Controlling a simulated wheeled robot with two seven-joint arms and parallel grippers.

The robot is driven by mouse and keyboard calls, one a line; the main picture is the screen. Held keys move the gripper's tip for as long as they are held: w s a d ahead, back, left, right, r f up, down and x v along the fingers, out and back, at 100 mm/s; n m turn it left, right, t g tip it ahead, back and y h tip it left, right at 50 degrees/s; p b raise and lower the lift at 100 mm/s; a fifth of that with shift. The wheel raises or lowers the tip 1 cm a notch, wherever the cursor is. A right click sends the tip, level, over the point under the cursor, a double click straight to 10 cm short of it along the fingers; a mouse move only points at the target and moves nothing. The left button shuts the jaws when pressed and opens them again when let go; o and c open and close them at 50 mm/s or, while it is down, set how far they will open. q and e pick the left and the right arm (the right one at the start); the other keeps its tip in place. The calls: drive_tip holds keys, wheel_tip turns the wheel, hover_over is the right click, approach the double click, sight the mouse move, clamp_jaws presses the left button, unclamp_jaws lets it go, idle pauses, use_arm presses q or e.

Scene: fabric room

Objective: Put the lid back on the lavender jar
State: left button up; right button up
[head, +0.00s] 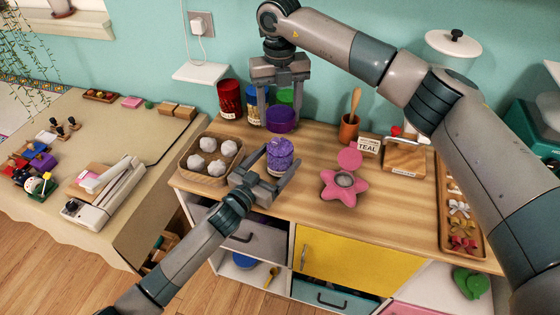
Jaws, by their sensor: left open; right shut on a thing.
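The lavender jar (280,160) stands on the wooden tabletop, filled with purple contents and without a lid on it. My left gripper (281,167) is open, low at the jar, with a finger on either side; I cannot tell whether they touch it. My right gripper (280,120) points down from above and is shut on the purple lid (281,122). The lid appears above and behind the jar, apart from it in the picture.
Red (230,96), blue (254,106) and green (286,96) jars stand at the wall behind the lid. A tray of whitish lumps (206,177) is left of the lavender jar. A pink star-shaped container (342,194) is to its right.

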sight(278, 139)
use_arm(q)
drive_tip(key=shift+w+d, duration=0.1)
drive_tip(key=shift+w, duration=0.05)
drive_tip(key=c, duration=1.5)
use_arm(e)
drive_tip(key=shift+w+a+f, duration=0.1)
drive_tip(key=shift+a+f, duration=0.05)
drive_tip(key=shift+f, duration=2.3)
drive_tip(key=shift+f, duration=0.9)
drive_tip(key=shift+f, duration=0.55)
